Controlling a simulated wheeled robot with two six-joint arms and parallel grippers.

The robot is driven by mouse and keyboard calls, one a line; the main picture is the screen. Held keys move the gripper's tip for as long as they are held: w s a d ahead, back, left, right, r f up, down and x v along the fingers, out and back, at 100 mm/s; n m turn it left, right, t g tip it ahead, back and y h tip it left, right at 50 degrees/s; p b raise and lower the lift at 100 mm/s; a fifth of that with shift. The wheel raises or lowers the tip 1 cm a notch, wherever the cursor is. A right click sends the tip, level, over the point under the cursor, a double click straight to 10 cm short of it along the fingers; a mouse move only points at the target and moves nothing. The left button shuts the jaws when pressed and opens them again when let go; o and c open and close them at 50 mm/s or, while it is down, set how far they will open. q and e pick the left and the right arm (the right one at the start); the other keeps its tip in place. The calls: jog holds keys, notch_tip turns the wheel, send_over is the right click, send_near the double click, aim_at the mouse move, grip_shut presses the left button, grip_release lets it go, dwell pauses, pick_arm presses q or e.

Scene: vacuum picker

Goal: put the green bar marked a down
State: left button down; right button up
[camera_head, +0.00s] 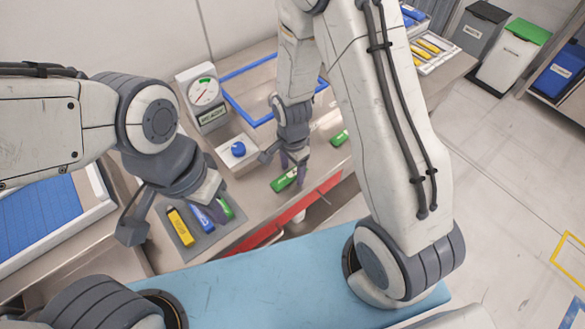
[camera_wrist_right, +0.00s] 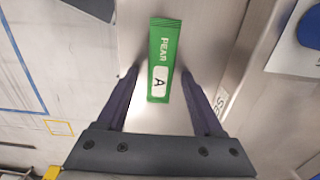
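The green bar marked A (camera_wrist_right: 162,62), also printed PEAR, shows label up in the right wrist view. In the head view it (camera_head: 283,181) is at the tips of my right gripper (camera_head: 293,170), above or on the steel counter (camera_head: 262,212). In the right wrist view the right gripper (camera_wrist_right: 161,75) has its fingers apart, one on each side of the bar, with a gap at both sides. I cannot tell whether the bar touches the counter. My left gripper (camera_head: 212,212) hangs over a grey tray with bars; its fingers are partly hidden.
The grey tray holds a yellow bar (camera_head: 181,227), a blue bar (camera_head: 201,219) and a green bar (camera_head: 226,208). Another green bar (camera_head: 340,138) lies further right.

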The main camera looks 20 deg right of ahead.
aim_at(292, 173)
notch_tip(292, 173, up, 12)
jog(key=s+a+r+n, duration=0.4)
jog(key=s+n, duration=0.4)
jog(key=n, duration=0.2)
jog(key=s+a+r+n+y, duration=0.1)
jog(key=s+a+r+n, duration=0.3)
jog(key=s+n, duration=0.5)
jog(key=shift+s+r+n+b, duration=0.2)
jog(key=shift+n+b, duration=0.15)
jog(key=shift+n, duration=0.65)
jog(key=shift+w, duration=0.1)
jog(key=shift+c, duration=0.3)
